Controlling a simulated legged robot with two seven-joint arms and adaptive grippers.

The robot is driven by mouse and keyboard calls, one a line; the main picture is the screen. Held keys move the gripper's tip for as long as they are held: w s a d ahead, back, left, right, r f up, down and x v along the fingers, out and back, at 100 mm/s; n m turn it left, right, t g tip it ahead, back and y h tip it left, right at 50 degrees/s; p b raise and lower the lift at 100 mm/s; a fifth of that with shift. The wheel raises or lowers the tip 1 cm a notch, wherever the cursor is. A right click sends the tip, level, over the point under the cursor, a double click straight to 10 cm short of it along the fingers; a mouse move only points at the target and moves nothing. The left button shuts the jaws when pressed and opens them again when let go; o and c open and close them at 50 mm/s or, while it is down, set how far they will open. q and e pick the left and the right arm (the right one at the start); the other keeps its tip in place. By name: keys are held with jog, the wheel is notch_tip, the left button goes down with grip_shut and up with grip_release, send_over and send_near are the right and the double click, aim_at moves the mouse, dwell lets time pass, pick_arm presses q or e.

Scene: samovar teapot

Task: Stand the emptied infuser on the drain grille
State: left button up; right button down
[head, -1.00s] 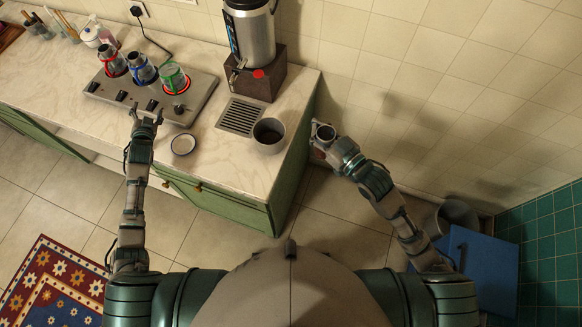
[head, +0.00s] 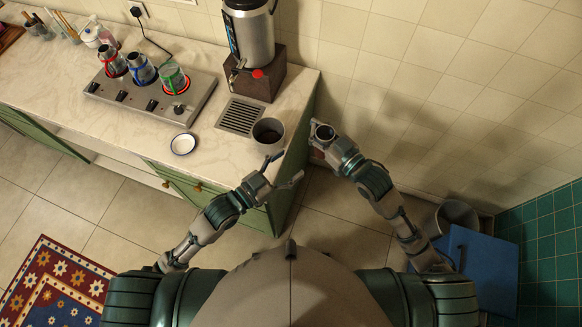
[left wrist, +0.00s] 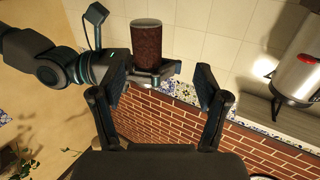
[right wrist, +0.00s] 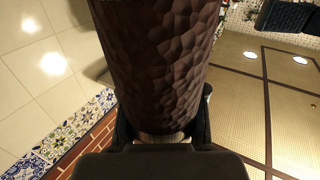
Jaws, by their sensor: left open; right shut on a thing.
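My right gripper (right wrist: 160,138) is shut on a dark brown, dimpled cylindrical vessel (right wrist: 155,65). It holds the vessel upright off the counter's right end, with its open top showing in the head view (head: 323,132). I cannot tell for certain that this vessel is the infuser. My left gripper (head: 286,169) is open and empty at the counter's front right corner, apart from the vessel. In the left wrist view the vessel (left wrist: 147,45) appears beyond the open fingers. The drain grille (head: 240,116) is set in the counter, bare, in front of the samovar.
A white saucer (head: 183,144) lies to the left. A hot plate (head: 140,100) carries several glass holders. The right wall is close.

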aim_at(318, 151)
pick_arm(q)
jog(key=shift+h, duration=0.3)
jog(key=x, duration=0.4)
jog(key=s+d+x, duration=0.1)
jog(key=x, duration=0.7)
jog(key=shift+s+d+r, duration=0.1)
jog(key=shift+s+r, duration=0.25)
jog(key=shift+c, duration=0.2)
jog(key=c, duration=1.2)
jog(key=shift+c, duration=0.6)
pick_arm(e)
jog(key=c, duration=0.7)
grip_release()
